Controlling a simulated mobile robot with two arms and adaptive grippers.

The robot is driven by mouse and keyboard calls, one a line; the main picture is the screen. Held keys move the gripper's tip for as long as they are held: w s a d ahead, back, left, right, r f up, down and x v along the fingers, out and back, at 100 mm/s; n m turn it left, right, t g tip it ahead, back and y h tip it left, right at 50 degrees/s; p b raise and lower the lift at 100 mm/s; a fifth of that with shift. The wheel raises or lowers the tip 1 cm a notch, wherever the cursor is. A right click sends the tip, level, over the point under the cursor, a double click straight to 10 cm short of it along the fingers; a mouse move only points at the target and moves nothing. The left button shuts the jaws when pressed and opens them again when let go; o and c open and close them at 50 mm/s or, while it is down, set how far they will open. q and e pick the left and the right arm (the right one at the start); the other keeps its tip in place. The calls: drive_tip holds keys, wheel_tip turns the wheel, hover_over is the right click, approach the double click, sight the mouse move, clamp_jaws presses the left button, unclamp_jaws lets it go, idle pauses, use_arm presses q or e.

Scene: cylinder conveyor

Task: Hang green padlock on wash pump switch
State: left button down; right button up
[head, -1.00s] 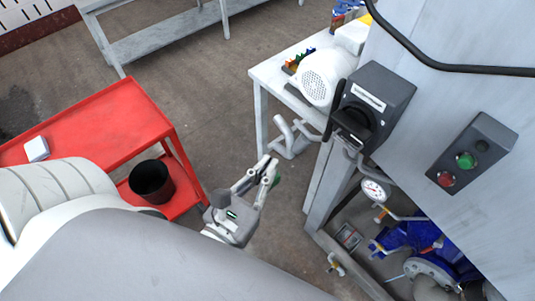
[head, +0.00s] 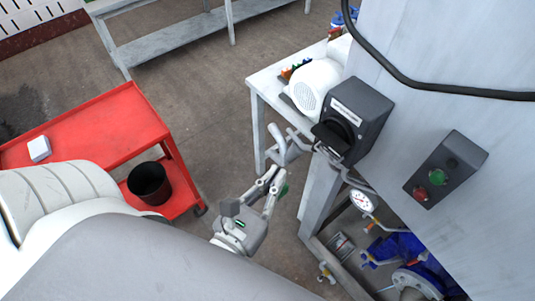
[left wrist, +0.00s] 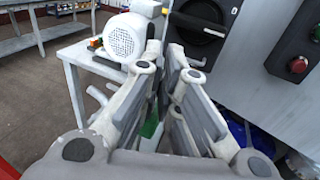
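The green padlock (head: 283,189) shows only in part at the fingertips of my left gripper (head: 275,180). In the left wrist view a green piece of it (left wrist: 150,126) shows between and below the fingers, which are shut on it. Its shackle cannot be made out. The wash pump switch (head: 367,107) is a dark grey box with a white label and a black rotary handle (head: 333,138), on the grey cabinet. My left gripper is below and left of it, apart from it. The handle also shows in the left wrist view (left wrist: 194,27), beyond the fingertips. My right gripper is out of view.
A control box with a green and a red button (head: 447,168) is right of the switch. A white table (head: 262,84) with a white motor (head: 316,86) stands behind. A pressure gauge (head: 361,201) and blue pump (head: 398,248) are below. A red cart (head: 95,125) is left.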

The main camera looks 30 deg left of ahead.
use_arm(q)
drive_tip(key=w, duration=0.1)
drive_tip(key=w+p, duration=0.1)
drive_tip(key=w+d+p, duration=0.1)
drive_tip(key=shift+w+d+r, duration=0.1)
drive_tip(key=shift+w+r, duration=0.15)
drive_tip(key=shift+w+d+f+p, duration=0.1)
drive_tip(key=shift+w+d+p, duration=0.2)
drive_tip(key=shift+w+p, duration=0.35)
drive_tip(key=shift+w+d+f+p, duration=0.1)
drive_tip(key=shift+w+d+p, duration=0.2)
drive_tip(key=shift+w, duration=0.6)
drive_tip(key=shift+w+d+p, duration=0.25)
drive_tip(key=shift+w+p, duration=0.25)
drive_tip(key=shift+w, duration=0.3)
drive_tip(key=shift+w+d+p, duration=0.1)
drive_tip(key=shift+w+p, duration=0.1)
drive_tip(key=shift+p, duration=0.1)
drive_tip(key=shift+w+d+p, duration=0.3)
drive_tip(key=shift+w+p, duration=0.05)
drive_tip(key=shift+w, duration=0.45)
drive_tip(key=shift+w+d+r, duration=0.1)
drive_tip(key=shift+w+r, duration=0.1)
drive_tip(key=shift+r, duration=0.05)
